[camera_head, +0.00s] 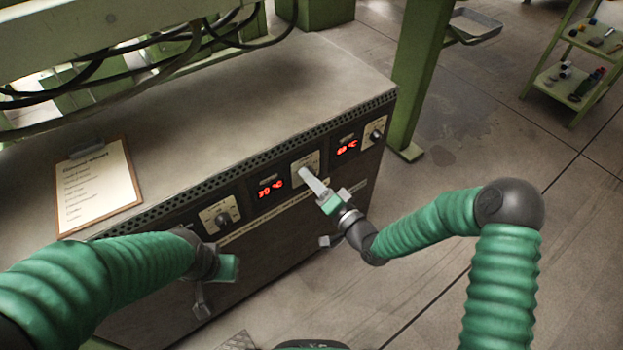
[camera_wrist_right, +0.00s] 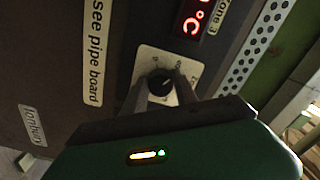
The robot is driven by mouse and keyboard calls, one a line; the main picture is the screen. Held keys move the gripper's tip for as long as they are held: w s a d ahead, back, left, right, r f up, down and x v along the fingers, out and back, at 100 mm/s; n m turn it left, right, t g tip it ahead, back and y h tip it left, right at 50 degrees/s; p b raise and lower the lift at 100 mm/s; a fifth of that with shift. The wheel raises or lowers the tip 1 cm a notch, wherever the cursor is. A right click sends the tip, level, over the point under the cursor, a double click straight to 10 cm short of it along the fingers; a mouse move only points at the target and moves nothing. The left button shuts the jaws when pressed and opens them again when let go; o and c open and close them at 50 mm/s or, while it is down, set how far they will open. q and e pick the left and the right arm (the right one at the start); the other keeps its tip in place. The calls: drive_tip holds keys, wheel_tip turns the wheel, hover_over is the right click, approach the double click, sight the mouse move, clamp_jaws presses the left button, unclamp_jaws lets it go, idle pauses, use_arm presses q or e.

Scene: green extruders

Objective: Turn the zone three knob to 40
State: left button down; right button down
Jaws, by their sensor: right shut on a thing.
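The control cabinet (camera_head: 280,230) has knobs and red displays along its upper front. My right gripper (camera_head: 308,177) is at the middle knob plate (camera_head: 305,162), and its fingers hide the knob there in the head view. In the right wrist view the black knob (camera_wrist_right: 160,82) with a white pointer mark sits between the two fingers (camera_wrist_right: 160,94), which are shut on it. A red display (camera_wrist_right: 194,14) labelled "Zone 3" is beside that plate. In the head view the display (camera_head: 271,187) left of it seems to read 70 °C. My left gripper (camera_head: 204,300) hangs before the cabinet's left part; its jaws are unclear.
Another knob (camera_head: 223,218) is at the left and one (camera_head: 376,135) at the right, near a display (camera_head: 347,146) reading about 60 °C. A clipboard (camera_head: 97,188) lies on the cabinet top. Cables hang above. A green post (camera_head: 415,80) stands behind; a shelf cart (camera_head: 575,75) is far right.

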drive_tip(key=c, duration=1)
unclamp_jaws()
drive_tip(key=shift+w+d, duration=0.1)
drive_tip(key=shift+d, duration=0.05)
drive_tip(key=shift+o, duration=0.2)
drive_tip(key=p+v, duration=0.4)
drive_tip(key=v, duration=1.3)
drive_tip(key=shift+f, duration=0.1)
